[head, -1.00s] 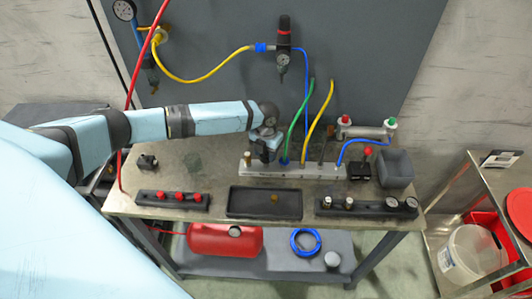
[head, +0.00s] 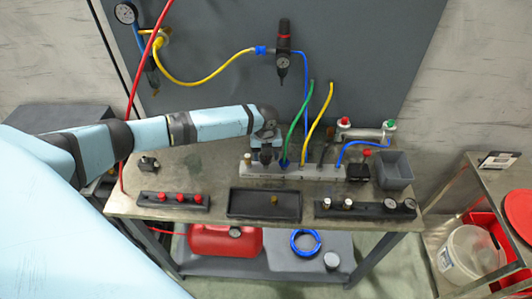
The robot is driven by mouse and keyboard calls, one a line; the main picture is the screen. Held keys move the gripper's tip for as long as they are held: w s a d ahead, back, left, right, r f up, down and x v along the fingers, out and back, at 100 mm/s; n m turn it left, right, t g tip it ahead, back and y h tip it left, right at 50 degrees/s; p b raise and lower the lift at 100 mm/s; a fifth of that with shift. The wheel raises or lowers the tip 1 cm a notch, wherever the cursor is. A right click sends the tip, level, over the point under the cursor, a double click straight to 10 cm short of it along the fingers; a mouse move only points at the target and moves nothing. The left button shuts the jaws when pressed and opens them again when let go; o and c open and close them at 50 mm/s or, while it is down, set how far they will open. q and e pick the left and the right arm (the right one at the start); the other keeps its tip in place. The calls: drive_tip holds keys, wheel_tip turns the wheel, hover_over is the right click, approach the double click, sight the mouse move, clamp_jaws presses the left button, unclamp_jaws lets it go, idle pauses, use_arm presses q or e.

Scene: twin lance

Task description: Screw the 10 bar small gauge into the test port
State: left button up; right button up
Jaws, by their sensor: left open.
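My left gripper (head: 266,156) is open and points down at the left part of the pale manifold block (head: 325,173) on the workbench. Its fingers are small and dark here, and I cannot tell whether they touch anything. A brass fitting (head: 247,158) stands at the left end of the block, just left of the gripper. Small round gauges (head: 390,204) sit at the right end of a black rack (head: 365,212) at the front right. I cannot read which gauge is 10 bar, nor tell which opening is the test port. My right gripper is not in view.
Green, yellow and blue hoses rise from the manifold. A black tray (head: 240,213) with a small brass part is at the front middle. A rack with red knobs (head: 173,201) is at front left. A grey bin (head: 394,170) stands at the right. The bench between is clear.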

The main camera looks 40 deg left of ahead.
use_arm(q)
drive_tip(key=n, duration=0.9)
drive_tip(key=shift+n, duration=0.4)
drive_tip(key=n, duration=0.4)
drive_tip(key=shift+d+n, duration=0.1)
drive_tip(key=shift+n, duration=0.3)
drive_tip(key=n, duration=0.3)
drive_tip(key=shift+n, duration=0.4)
drive_tip(key=shift+c, duration=0.2)
